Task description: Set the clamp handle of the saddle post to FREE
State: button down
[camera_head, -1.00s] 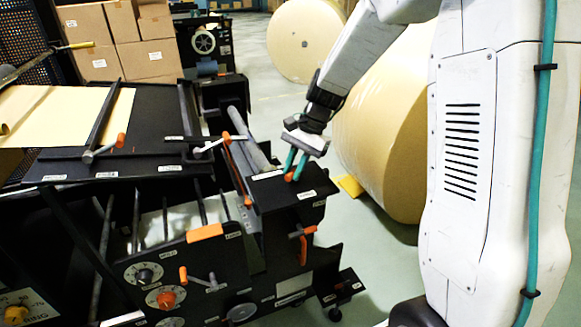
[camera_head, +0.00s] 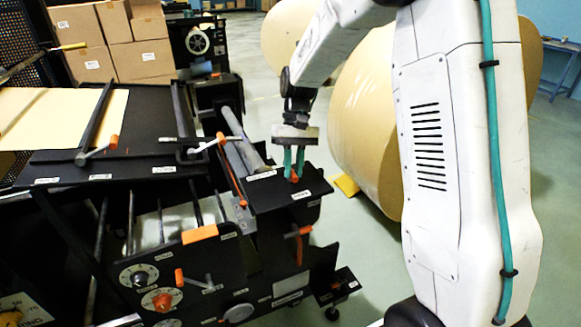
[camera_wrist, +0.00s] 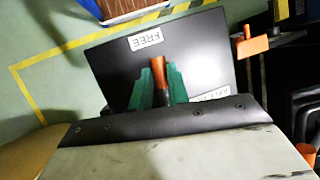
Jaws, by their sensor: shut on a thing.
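The saddle post's black top plate (camera_head: 315,184) carries the clamp handle, whose orange end (camera_head: 293,179) shows between my teal fingers. My gripper (camera_head: 294,172) is shut on it from above. In the wrist view my fingers (camera_wrist: 158,88) lie on both sides of the orange and dark handle (camera_wrist: 159,66). Its orange tip points roughly towards a white label reading FREE (camera_wrist: 146,40), upside down and a little apart from the tip. A second label (camera_wrist: 211,94) is partly hidden behind my gripper. The handle's pivot is hidden.
A grey roller (camera_head: 241,143) and an orange-tipped lever (camera_head: 221,138) are left of the plate. Another orange handle (camera_head: 299,231) hangs on the post's front. Large kraft rolls (camera_head: 356,125) stand behind my arm. Open floor lies at the right.

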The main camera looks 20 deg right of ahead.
jog(key=shift+w+d+r+n, duration=0.1)
jog(key=shift+w+n, duration=0.1)
jog(key=shift+n, duration=0.4)
jog(key=c, duration=1.3)
grip_release()
jog(key=shift+c, duration=0.2)
jog(key=shift+s+h, duration=0.1)
jog(key=shift+h, duration=0.2)
jog(key=v, duration=0.7)
jog(key=shift+w+r, duration=0.25)
jog(key=shift+r, duration=0.05)
jog(key=shift+d, duration=0.1)
